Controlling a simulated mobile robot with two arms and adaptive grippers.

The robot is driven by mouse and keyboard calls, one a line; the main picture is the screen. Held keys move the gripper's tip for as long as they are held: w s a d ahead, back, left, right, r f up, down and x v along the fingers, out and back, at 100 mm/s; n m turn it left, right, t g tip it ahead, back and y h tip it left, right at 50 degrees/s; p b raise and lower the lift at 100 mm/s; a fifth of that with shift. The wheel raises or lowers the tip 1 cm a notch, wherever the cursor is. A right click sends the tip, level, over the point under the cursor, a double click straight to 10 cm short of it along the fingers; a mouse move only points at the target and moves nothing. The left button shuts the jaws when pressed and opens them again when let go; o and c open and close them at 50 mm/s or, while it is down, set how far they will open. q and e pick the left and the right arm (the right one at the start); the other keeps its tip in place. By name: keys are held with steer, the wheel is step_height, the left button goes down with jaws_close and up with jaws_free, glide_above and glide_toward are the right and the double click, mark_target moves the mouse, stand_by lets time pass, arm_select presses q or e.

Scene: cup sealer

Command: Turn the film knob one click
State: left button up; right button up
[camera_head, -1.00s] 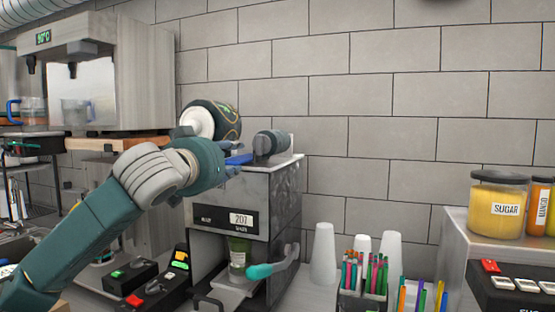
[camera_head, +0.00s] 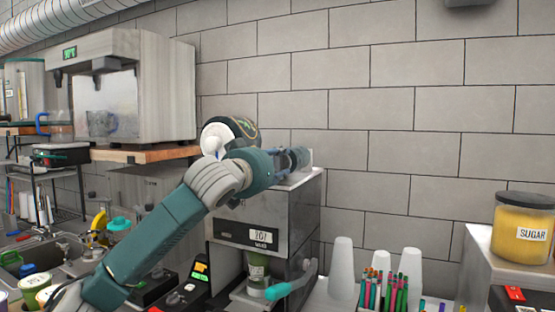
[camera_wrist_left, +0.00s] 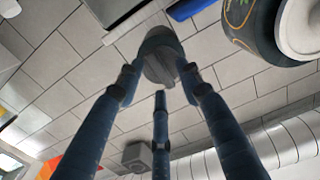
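The cup sealer (camera_head: 240,207) stands on the counter with a dark film roll (camera_head: 243,128) on top. The film knob (camera_wrist_left: 163,62) is a dark round end with a raised grip bar, straight ahead in the left wrist view. In the head view the knob is mostly hidden by my fingers. My left gripper (camera_head: 293,160) has come in from the left at the knob. In the wrist view its three blue fingers (camera_wrist_left: 160,85) are spread around the knob's rim; I cannot tell whether they touch it. My right gripper is not in view.
The sealer's turquoise handle (camera_head: 280,290) sticks out in front, near a green cup (camera_head: 258,270) inside the machine. White cup stacks (camera_head: 341,268) and pens (camera_head: 385,290) stand to the right. The film roll also shows close beside my fingers in the wrist view (camera_wrist_left: 262,30).

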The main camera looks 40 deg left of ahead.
arm_select(q)
steer(key=c, duration=0.6)
jaws_close()
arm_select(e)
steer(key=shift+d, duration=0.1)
arm_select(q)
steer(key=shift+m, duration=0.4)
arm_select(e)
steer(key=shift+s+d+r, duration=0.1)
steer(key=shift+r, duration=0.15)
